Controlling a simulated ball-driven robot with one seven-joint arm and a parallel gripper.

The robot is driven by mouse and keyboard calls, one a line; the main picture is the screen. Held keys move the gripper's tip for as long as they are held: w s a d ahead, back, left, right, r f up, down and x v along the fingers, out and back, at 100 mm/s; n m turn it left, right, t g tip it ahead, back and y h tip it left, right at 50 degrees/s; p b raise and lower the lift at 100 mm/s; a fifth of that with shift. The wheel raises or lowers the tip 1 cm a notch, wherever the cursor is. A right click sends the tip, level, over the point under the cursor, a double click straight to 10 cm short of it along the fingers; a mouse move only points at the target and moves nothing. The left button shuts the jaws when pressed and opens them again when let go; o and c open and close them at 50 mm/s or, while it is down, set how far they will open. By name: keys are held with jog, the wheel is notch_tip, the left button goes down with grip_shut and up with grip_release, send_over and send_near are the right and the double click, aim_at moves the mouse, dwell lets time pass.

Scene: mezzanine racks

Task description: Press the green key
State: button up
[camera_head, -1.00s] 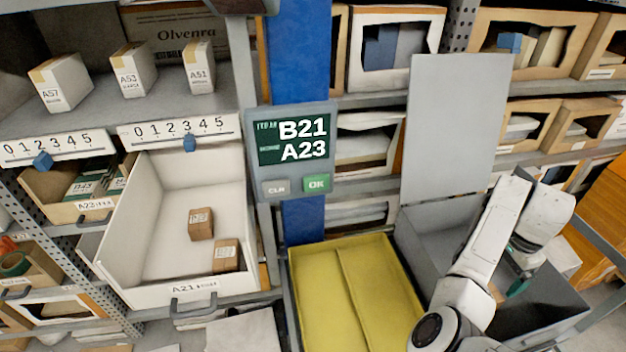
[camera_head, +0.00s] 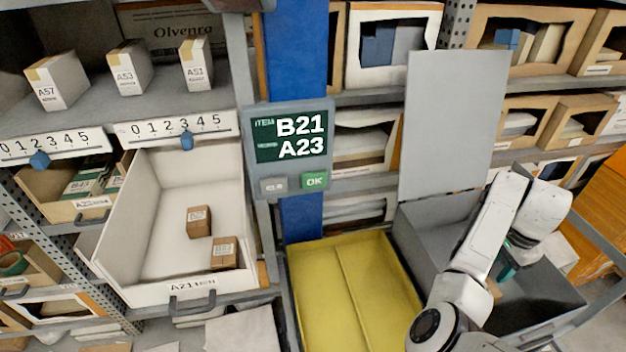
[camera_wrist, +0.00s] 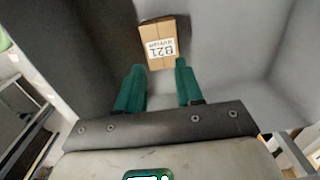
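The green OK key (camera_head: 314,181) sits at the lower right of a grey panel (camera_head: 247,150) on a blue post, beside a grey CLR key (camera_head: 273,185). The panel's screen (camera_head: 291,137) reads B21 and A23. My gripper (camera_head: 505,268) is inside the grey bin at the right, well away from the key. In the wrist view, my gripper's green fingers (camera_wrist: 159,76) are apart with a gap between them. A brown box labelled B21 (camera_wrist: 158,42) lies in the bin just beyond the fingertips.
The yellow tray (camera_head: 345,250) lies between the panel and the grey bin (camera_head: 425,225), whose upright grey lid (camera_head: 452,125) rises behind it. The open white drawer A21 (camera_head: 120,225) holds two brown boxes. Shelves with cartons fill the back.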

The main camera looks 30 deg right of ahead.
grip_shut()
dwell(0.9)
